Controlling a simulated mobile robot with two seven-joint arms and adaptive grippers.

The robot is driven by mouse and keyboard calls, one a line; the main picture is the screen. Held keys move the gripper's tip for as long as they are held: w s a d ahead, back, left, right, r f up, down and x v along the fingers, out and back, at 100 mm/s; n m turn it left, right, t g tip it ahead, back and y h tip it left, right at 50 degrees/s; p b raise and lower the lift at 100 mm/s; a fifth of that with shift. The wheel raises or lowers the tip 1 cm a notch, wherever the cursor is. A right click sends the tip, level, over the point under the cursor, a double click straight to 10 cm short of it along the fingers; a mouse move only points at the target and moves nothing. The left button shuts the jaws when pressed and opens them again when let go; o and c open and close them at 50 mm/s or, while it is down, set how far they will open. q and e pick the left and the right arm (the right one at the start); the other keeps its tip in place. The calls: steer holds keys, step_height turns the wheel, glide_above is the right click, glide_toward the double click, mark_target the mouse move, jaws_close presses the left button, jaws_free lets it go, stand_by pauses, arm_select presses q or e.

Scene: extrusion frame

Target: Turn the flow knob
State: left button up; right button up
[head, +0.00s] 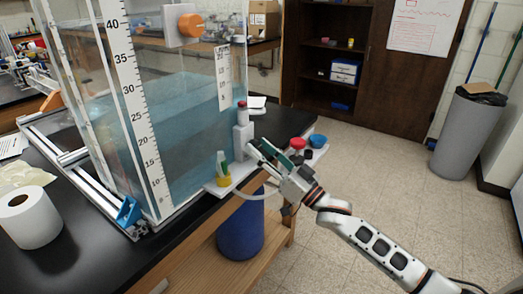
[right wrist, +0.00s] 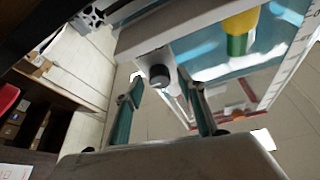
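A dark round knob (right wrist: 158,76) with a pale face shows in the right wrist view, on a light grey body under a pale ledge. An orange round knob (head: 190,26) sits on a light box high on the water tank (head: 190,120). No label shows which is the flow knob. My right gripper (head: 258,151) is beside a pale upright fitting (head: 242,140) with a red top at the tank's corner. In the right wrist view its fingers (right wrist: 163,106) are apart, with the dark knob seen between and beyond their tips. No contact is visible. My left gripper is out of view.
Red and blue bowls (head: 308,143) lie just past my right gripper. A paper roll (head: 30,217) stands on the black bench. A blue drum (head: 240,228) is below.

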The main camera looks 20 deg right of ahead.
steer(key=c, duration=0.9)
